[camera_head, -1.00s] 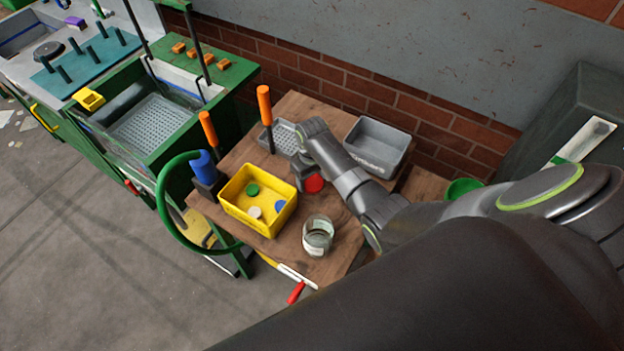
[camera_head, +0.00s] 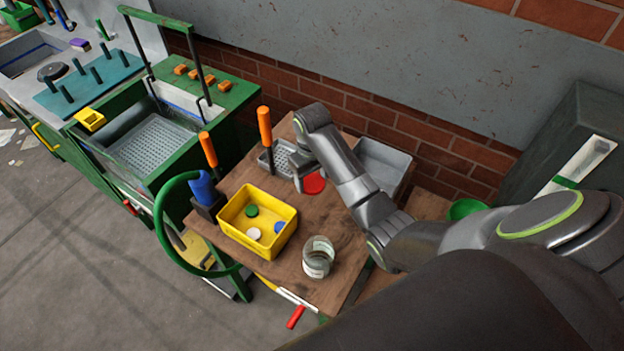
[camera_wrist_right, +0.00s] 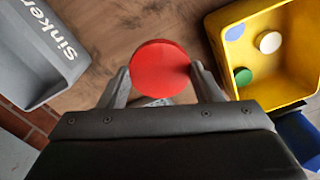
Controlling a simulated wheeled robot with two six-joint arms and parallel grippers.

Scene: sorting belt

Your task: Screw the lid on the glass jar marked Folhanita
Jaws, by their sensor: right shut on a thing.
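The glass jar (camera_head: 318,257) stands upright near the front of the wooden table, with an open top and a pale label too small to read. A red round lid (camera_head: 315,183) lies between the fingers of my right gripper (camera_head: 305,182), behind the jar and to the right of the yellow bin. In the right wrist view the red lid (camera_wrist_right: 160,69) sits flat between both fingers, gripped at its sides. I cannot tell how high it is above the table. My left gripper is not in view.
A yellow bin (camera_head: 242,242) holds green, white and blue lids. A grey bin (camera_head: 385,160) stands behind my right arm; its lettering starts "Sinker" in the wrist view (camera_wrist_right: 40,45). Orange-handled tools (camera_head: 265,125) and a blue item (camera_head: 202,188) stand at the table's left. Table around the jar is clear.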

